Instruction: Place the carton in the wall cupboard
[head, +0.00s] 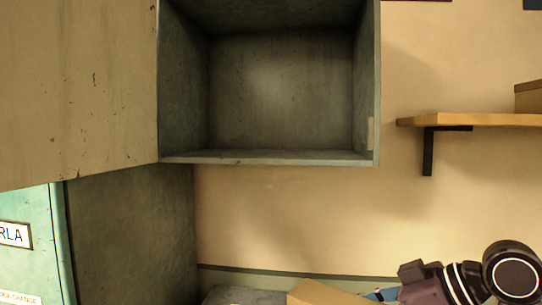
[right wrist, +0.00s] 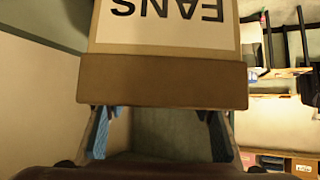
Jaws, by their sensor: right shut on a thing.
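The wall cupboard (head: 280,157) hangs in the upper middle of the head view. Its door (head: 80,90) stands open to the left and its inside looks empty. The brown carton (head: 325,294) shows at the bottom edge, below the cupboard and partly cut off. In the right wrist view the carton (right wrist: 160,80) has a white label reading FANS upside down. My right gripper (right wrist: 158,118) is shut on the carton, a blue-padded finger at each side. In the head view the right gripper (head: 383,294) shows only in part. My left gripper is out of view.
A wooden shelf (head: 470,119) on a black bracket juts from the wall at right, with a brown box (head: 528,96) on it. A teal cabinet (head: 40,230) with signs stands at lower left. The wall between cupboard and shelf is clear.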

